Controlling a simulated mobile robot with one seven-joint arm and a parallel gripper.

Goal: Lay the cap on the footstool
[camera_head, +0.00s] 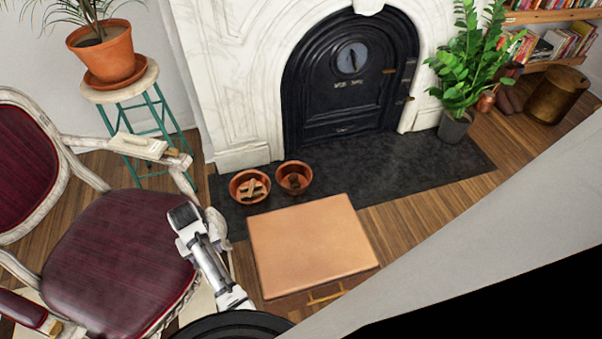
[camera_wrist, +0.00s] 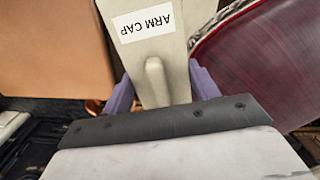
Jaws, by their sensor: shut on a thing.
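In the wrist view my gripper (camera_wrist: 158,90) is shut on a cream cap (camera_wrist: 175,55), with a purple finger on either side of its ridge. A white label on the cap reads "ARM CAP", upside down in this view. The footstool (camera_head: 310,246) has a flat tan leather top with nothing on it. It stands right of my arm and shows at the upper left of the wrist view (camera_wrist: 50,50). The held cap is between the footstool and the red chair seat. In the head view my arm hides the gripper's jaws.
The red armchair (camera_head: 118,255) is left of my arm; a cream piece (camera_head: 138,146) lies on its far armrest. Two terracotta bowls (camera_head: 249,187) sit on the dark hearth behind the footstool. A plant stool (camera_head: 121,92) and black fireplace (camera_head: 350,75) stand further back.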

